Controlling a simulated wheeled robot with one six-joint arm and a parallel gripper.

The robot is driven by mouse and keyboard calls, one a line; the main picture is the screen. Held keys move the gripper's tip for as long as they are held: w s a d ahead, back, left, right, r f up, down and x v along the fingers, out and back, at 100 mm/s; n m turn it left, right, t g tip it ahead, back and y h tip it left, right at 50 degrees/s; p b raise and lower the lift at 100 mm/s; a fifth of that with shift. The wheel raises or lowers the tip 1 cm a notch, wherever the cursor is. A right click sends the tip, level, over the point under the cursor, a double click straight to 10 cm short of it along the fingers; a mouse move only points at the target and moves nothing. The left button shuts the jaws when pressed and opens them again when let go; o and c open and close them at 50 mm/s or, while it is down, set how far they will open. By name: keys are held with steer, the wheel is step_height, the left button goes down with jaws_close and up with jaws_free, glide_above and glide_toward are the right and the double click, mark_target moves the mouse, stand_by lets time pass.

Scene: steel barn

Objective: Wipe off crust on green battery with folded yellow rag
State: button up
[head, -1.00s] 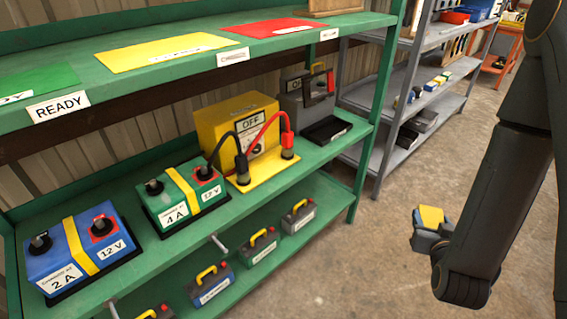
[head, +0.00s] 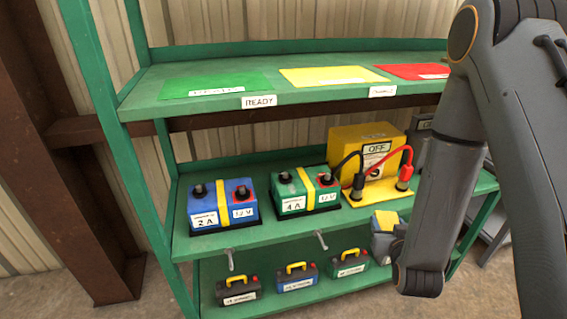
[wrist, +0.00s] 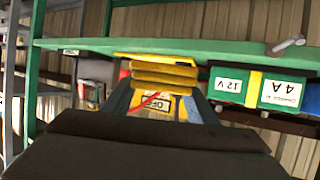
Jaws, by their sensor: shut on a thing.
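The green battery (head: 304,192), labelled 4 A and 12 V with a yellow band, stands on the middle shelf between the blue battery and the yellow charger. It also shows upside down at the right of the wrist view (wrist: 252,88). Dark stuff sits about its posts, but I cannot make out the crust clearly. My gripper (head: 386,240) is shut on the folded yellow rag (head: 387,219), which shows as stacked yellow layers between the fingers in the wrist view (wrist: 164,76). Gripper and rag are in front of the shelf, right of the green battery and apart from it.
A blue battery (head: 222,207) stands left of the green one. The yellow charger (head: 350,150) with black and red clamps stands to its right. Metal rods (head: 321,240) stick out at the shelf's front edge.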

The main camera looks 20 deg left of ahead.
steer(key=w+a+r+n+g+y+p, duration=0.15)
steer(key=a+r+p, duration=0.35)
steer(key=a, duration=1)
steer(key=a+r+n+y+p, duration=0.35)
steer(key=a+r, duration=0.45)
steer(key=a, duration=0.7)
step_height(320, 180, down, 6)
steer(key=m+b, duration=0.1)
steer(key=b, duration=0.2)
steer(key=shift+w+f, duration=0.15)
steer(key=shift+f, duration=0.05)
steer(key=shift+f+b, duration=0.85)
steer(key=shift+f, duration=0.15)
stand_by(3.0)
steer(key=shift+r, duration=0.1)
